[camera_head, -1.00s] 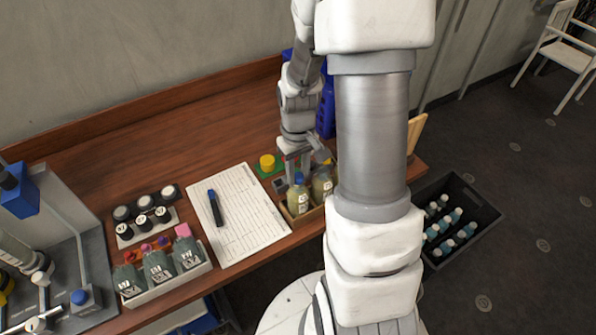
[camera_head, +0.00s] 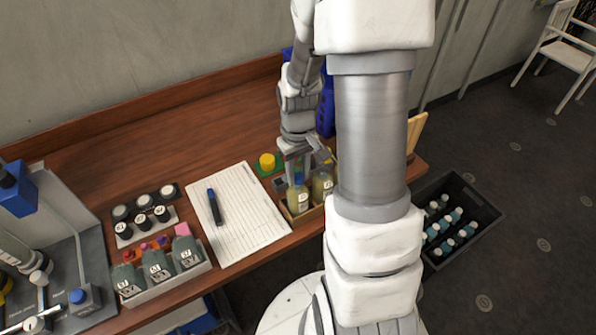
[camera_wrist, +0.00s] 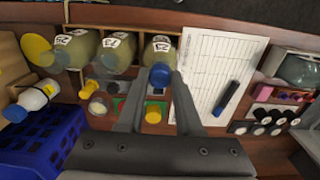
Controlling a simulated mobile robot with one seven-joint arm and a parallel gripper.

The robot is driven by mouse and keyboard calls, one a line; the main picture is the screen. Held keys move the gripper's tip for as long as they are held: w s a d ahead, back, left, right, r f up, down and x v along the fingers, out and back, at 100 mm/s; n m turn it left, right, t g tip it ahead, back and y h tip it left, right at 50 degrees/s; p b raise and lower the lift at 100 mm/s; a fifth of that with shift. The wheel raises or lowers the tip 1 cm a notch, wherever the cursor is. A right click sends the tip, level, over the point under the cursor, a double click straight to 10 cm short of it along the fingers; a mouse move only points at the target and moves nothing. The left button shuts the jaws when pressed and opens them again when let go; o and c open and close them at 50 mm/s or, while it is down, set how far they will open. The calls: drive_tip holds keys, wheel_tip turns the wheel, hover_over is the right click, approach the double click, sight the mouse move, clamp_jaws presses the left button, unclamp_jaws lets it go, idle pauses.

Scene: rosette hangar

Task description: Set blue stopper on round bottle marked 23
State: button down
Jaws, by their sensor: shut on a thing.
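My gripper (camera_wrist: 161,92) is shut on the blue stopper (camera_wrist: 160,76), which sits between its fingertips. The stopper is at the mouth of the nearest round bottle (camera_wrist: 160,52), in line with its neck; I cannot tell if it is fully seated. This bottle holds yellowish liquid and has a white number label, too small to read surely. In the head view the same bottle (camera_head: 298,200) stands below my gripper (camera_head: 297,172), at the left end of a wooden rack (camera_head: 292,219). Two similar round bottles stand beside it in the wrist view, the middle one (camera_wrist: 114,52) and the far one (camera_wrist: 76,48).
A paper sheet (camera_head: 240,225) with a dark marker (camera_head: 216,207) lies left of the rack. A yellow stopper (camera_head: 267,162) stands behind it. A white bottle (camera_wrist: 36,98) and blue crate (camera_wrist: 40,140) are nearby. A grey tray of square bottles (camera_head: 166,288) is farther left.

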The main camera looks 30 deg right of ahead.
sight(298, 176)
idle(0.4)
drive_tip(key=shift+c, duration=0.5)
unclamp_jaws()
drive_tip(key=shift+r+p, duration=2.8)
drive_tip(key=shift+r, duration=1)
